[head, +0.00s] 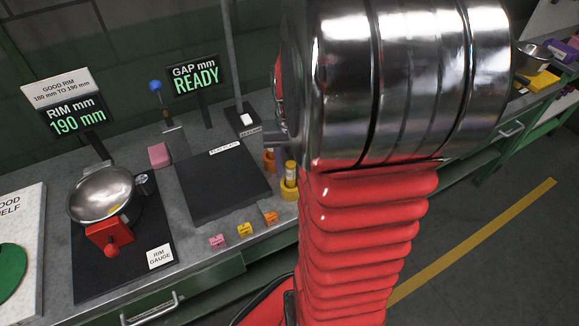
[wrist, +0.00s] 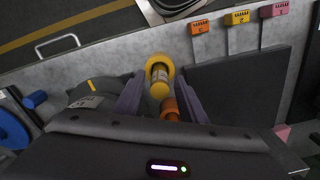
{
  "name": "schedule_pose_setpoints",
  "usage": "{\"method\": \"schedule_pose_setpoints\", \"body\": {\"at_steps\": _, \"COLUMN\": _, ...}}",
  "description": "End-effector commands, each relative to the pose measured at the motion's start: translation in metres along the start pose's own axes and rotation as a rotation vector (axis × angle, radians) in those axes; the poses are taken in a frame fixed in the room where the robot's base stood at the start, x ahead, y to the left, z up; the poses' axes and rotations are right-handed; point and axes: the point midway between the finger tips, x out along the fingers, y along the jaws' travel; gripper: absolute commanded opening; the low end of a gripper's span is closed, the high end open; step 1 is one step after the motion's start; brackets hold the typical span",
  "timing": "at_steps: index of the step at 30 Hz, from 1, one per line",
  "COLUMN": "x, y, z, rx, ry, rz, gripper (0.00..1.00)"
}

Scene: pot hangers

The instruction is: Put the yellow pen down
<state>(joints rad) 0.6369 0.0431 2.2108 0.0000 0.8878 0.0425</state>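The yellow pen (head: 290,172) stands upright in a yellow holder (head: 289,190) on the bench, beside the flat plate. In the wrist view the yellow pen (wrist: 159,88) shows end-on, with the rim of the yellow holder (wrist: 160,62) around it. My gripper (wrist: 160,80) is open, one grey-purple finger on each side of the pen, with gaps between fingers and pen. In the head view the gripper is hidden behind my arm.
An orange holder (head: 269,160) stands close to the yellow one. Pink, yellow and orange tags (head: 245,229) line the front edge. The dark flat plate (head: 222,185), a rim gauge with a metal bowl (head: 101,193), and a pink block (head: 159,155) are left of the holders.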

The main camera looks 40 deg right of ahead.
Motion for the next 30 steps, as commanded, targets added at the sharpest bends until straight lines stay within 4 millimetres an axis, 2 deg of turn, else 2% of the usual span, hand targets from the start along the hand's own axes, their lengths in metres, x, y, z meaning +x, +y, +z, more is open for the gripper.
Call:
{"method": "schedule_pose_setpoints", "body": {"at_steps": 8, "x": -0.014, "y": 0.000, "z": -0.001, "rx": 0.000, "ry": 0.002, "rz": 0.000, "gripper": 0.38}}
{"method": "schedule_pose_setpoints", "body": {"at_steps": 24, "x": -0.102, "y": 0.000, "z": 0.000, "rx": 0.000, "ry": 0.003, "rz": 0.000, "gripper": 0.38}}
{"method": "schedule_pose_setpoints", "body": {"at_steps": 30, "x": -0.120, "y": 0.000, "z": 0.000, "rx": 0.000, "ry": 0.000, "rz": 0.000, "gripper": 0.38}}
